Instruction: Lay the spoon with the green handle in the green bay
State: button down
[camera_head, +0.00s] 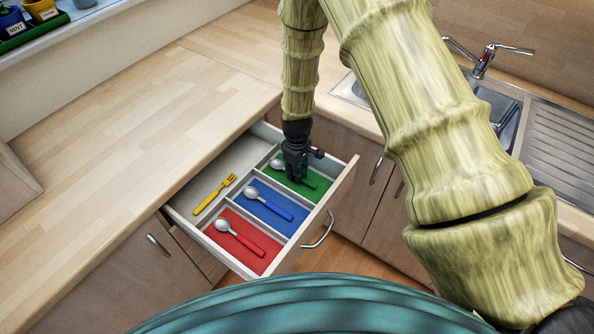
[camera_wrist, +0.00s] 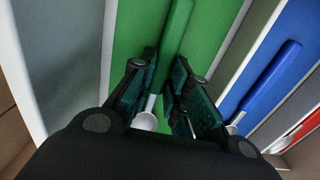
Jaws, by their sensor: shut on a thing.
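The spoon with the green handle lies in the green bay; its handle (camera_head: 304,181) and bowl (camera_head: 276,163) show on either side of my gripper. The green bay (camera_head: 315,191) is the far right compartment of the open drawer. My gripper (camera_head: 296,177) points down into this bay and is shut on the spoon. In the wrist view the fingers (camera_wrist: 172,92) stand on both sides of the spoon, with the green handle (camera_wrist: 178,30) ahead and the bowl (camera_wrist: 146,120) partly hidden. I cannot tell whether the spoon touches the bay floor.
In the drawer (camera_head: 340,190), a blue-handled spoon (camera_head: 268,203) lies in the blue bay and a red-handled spoon (camera_head: 238,236) in the red bay. A yellow fork (camera_head: 214,194) lies in the pale left compartment. Thin dividers separate the bays. The worktop (camera_head: 120,140) is clear.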

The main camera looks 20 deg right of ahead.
jog(key=shift+f, duration=0.2)
jog(key=c, duration=1.4)
grip_release()
jog(key=shift+o, duration=0.2)
jog(key=shift+r, duration=0.2)
notch_tip(320, 180, up, 12)
jog(key=b, duration=0.3)
jog(key=shift+b, duration=0.3)
jog(key=shift+w, duration=0.1)
